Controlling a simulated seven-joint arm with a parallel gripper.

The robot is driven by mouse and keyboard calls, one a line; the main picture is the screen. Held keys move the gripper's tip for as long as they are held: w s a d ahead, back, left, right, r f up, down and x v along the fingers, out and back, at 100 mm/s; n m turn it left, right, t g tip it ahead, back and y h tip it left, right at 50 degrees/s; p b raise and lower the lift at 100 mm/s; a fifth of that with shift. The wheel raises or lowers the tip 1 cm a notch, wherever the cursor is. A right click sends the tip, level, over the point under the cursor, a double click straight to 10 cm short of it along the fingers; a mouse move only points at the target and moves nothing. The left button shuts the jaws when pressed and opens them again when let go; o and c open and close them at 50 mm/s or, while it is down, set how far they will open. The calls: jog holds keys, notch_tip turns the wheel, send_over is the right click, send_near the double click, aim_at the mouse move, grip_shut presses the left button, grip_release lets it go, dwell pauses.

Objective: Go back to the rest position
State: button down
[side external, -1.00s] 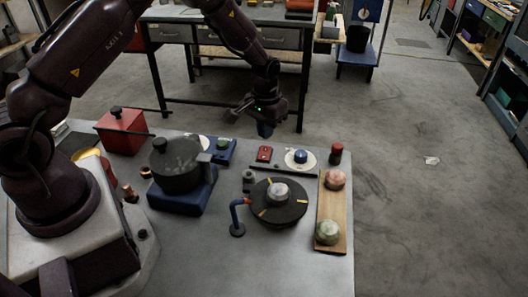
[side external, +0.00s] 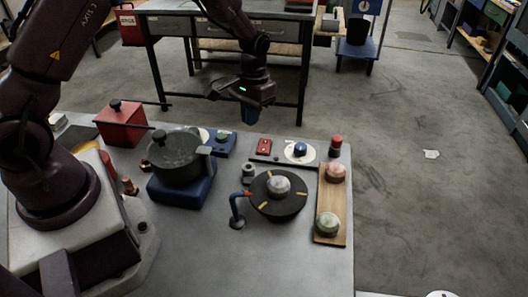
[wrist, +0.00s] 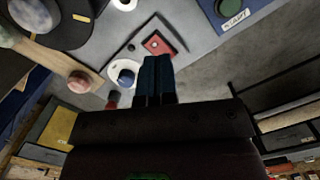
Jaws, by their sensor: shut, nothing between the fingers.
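My gripper (side external: 249,116) hangs in the air above the far edge of the grey work table (side external: 190,240), pointing down. Its blue fingers (wrist: 154,78) are together in the wrist view, with nothing between them. It touches nothing on the table. My arm reaches over from the left in the side external view.
Below are a red switch box (side external: 264,147), a white disc with a blue button (side external: 300,150) and a blue box with a green button (side external: 222,139). A black pot (side external: 177,160), red box (side external: 122,128), dark turntable (side external: 278,207) and wooden board (side external: 329,210) stand around. The air nearby is clear.

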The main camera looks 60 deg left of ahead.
jog(key=s+d+r+m+t, duration=0.1)
jog(key=s+d+r+t, duration=0.2)
jog(key=s+r, duration=0.7)
jog(key=s+d+r+m+t, duration=0.1)
jog(key=s+d+r+t, duration=0.2)
jog(key=s+r, duration=0.7)
notch_tip(320, 180, up, 4)
jog(key=shift+s+m+t, duration=0.3)
jog(key=shift+s+t, duration=0.05)
jog(key=shift+t, duration=0.05)
jog(key=shift+f, duration=0.1)
jog(key=w+a+f+n+g, duration=0.2)
jog(key=w+a+f+n, duration=0.1)
jog(key=w+f, duration=0.6)
jog(key=w+a+f+n+g+y, duration=0.1)
jog(key=w+f+n, duration=0.5)
jog(key=w, duration=0.9)
jog(key=shift+w+a+f+g, duration=0.15)
jog(key=shift+a+f+g, duration=0.75)
jog(key=shift+f, duration=0.9)
